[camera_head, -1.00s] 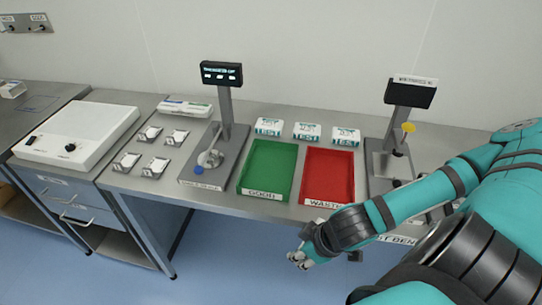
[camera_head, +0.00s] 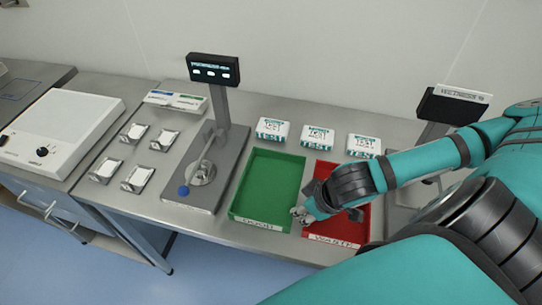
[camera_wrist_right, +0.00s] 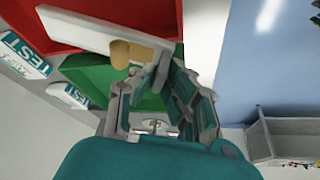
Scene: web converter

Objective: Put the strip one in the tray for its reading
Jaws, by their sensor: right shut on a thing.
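My right gripper (camera_head: 299,214) is over the seam between the green tray (camera_head: 239,213) and the red tray (camera_head: 333,239), near their front ends. In the right wrist view the gripper (camera_wrist_right: 160,78) is shut at the end of a pale bar with tan patches, seemingly the strip (camera_wrist_right: 85,30). The strip cannot be made out in the head view. The green tray looks empty and its label seems to read GOOD. The red tray's label seems to read WASTE; my forearm hides part of it. My left gripper is not in view.
A stand with a lit screen (camera_head: 213,70) and a blue-knobbed lever (camera_head: 184,191) is left of the green tray. A second dark screen (camera_head: 452,107) stands behind my arm. White TEST boxes (camera_head: 317,138) line the back. Small holders (camera_head: 138,178) stand at left.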

